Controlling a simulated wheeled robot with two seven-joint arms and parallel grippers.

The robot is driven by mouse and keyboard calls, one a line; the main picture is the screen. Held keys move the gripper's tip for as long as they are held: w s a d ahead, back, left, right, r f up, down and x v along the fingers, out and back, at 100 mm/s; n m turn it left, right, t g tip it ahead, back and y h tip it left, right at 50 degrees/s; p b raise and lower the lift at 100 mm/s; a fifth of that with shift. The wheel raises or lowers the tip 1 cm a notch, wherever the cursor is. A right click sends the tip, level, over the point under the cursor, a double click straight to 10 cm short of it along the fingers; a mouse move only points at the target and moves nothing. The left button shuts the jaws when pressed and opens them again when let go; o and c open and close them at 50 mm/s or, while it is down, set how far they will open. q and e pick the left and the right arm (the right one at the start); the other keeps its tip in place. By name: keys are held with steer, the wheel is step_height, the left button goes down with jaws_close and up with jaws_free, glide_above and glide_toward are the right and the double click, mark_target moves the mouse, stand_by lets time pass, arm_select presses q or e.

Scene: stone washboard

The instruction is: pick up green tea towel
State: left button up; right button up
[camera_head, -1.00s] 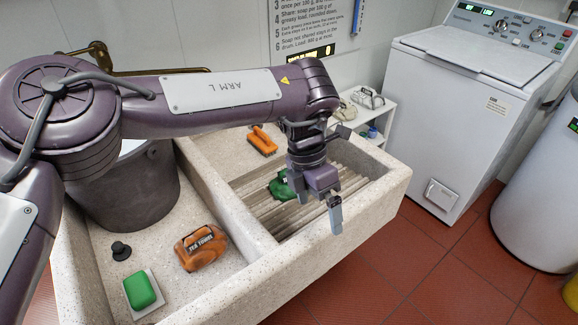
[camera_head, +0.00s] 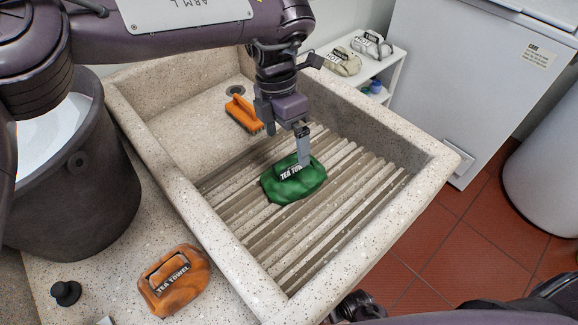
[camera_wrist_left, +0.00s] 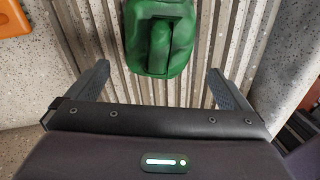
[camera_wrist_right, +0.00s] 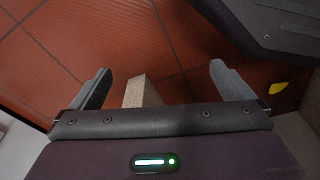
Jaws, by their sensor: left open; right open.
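The green tea towel (camera_head: 296,184) is a bundled cloth with a dark strap and a white-lettered label, lying on the ribbed washboard (camera_head: 345,197) in the stone sink. My left gripper (camera_head: 302,148) is above it, pointing down, one finger partly covering the towel and its label. In the left wrist view the towel (camera_wrist_left: 160,40) is ahead of the open fingers and roughly between their lines, and the left gripper (camera_wrist_left: 155,88) holds nothing. My right gripper (camera_wrist_right: 155,88) is open and empty over the red tile floor, in the right wrist view.
An orange brush (camera_head: 243,114) lies in the sink left of the towel. An orange tea towel (camera_head: 174,281), a black plug (camera_head: 66,293) and a dark bucket (camera_head: 75,185) stand on the stone at left. The raised stone rim (camera_head: 432,176) surrounds the washboard.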

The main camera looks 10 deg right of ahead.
mark_target(290, 158)
arm_select(q)
steer(key=shift+w+f, duration=0.3)
steer(key=shift+f, duration=0.5)
steer(key=shift+s+d+f, duration=0.1)
steer(key=shift+s+f, duration=0.15)
steer(key=shift+f, duration=0.25)
steer(key=shift+s+d+f, duration=0.1)
steer(key=shift+s+f, duration=0.1)
steer(key=shift+f, duration=0.3)
steer(key=x, duration=0.4)
steer(key=shift+d+f, duration=0.1)
steer(key=shift+f, duration=0.15)
steer(key=c, duration=0.8)
